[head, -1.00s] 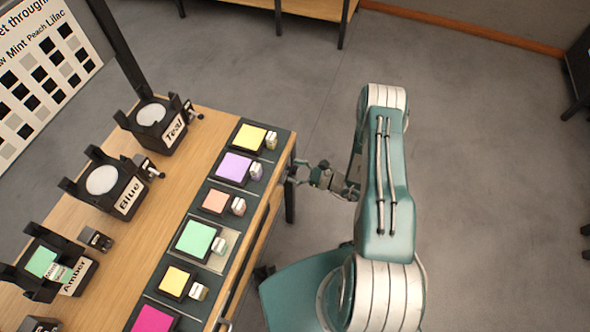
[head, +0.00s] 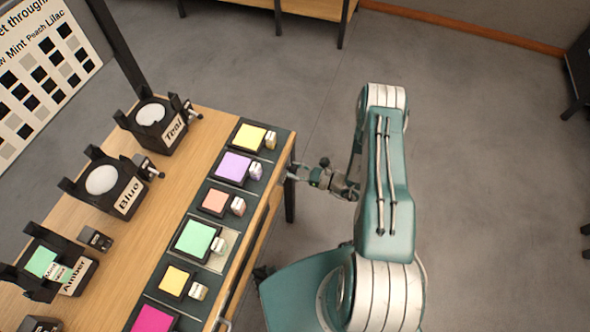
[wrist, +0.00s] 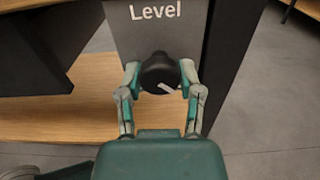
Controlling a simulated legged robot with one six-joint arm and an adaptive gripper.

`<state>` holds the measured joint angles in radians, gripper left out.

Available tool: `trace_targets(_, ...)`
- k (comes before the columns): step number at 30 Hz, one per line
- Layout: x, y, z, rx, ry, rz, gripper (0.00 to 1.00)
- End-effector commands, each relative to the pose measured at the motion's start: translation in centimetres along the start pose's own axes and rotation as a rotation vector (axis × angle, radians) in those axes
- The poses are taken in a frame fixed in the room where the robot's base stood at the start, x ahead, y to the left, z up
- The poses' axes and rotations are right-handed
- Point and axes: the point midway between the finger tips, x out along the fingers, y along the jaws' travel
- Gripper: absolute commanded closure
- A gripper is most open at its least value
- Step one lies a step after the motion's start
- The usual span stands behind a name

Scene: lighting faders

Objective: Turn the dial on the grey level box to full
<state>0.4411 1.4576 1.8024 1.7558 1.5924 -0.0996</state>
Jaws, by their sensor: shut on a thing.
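The grey level box (wrist: 122,35) shows in the wrist view, with the word "Level" on its face. Its black dial (wrist: 158,68) sits below the word and has a pale pointer mark toward its lower right. My gripper (wrist: 160,80) is shut on the dial, with one finger on each side. In the head view my gripper (head: 300,172) is at the table's right edge, near its far corner. The box and dial cannot be made out in the head view.
The wooden table (head: 185,185) holds a dark rack of coloured filters, including a mint one (head: 194,239) and a lilac one (head: 233,166). Lamps labelled Teal (head: 160,128), Blue (head: 110,190) and Amber stand behind. Open floor (head: 480,170) lies to the right.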

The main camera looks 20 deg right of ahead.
Motion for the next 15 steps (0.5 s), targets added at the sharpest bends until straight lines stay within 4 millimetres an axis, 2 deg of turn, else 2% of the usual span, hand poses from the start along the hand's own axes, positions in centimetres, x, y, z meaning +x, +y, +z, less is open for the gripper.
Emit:
trace_targets(1,0.06,-0.16,0.07,-0.003,-0.001,-0.002,1.00)
trace_targets(2,0.06,-0.17,0.07,-0.004,-0.001,-0.002,0.44)
trace_targets(3,0.06,-0.17,0.07,-0.004,-0.001,-0.002,0.26)
trace_targets(4,0.06,-0.16,0.07,-0.004,-0.001,-0.002,0.18)
trace_targets(15,-0.03,-0.08,0.04,-0.002,-0.001,-0.002,0.18)
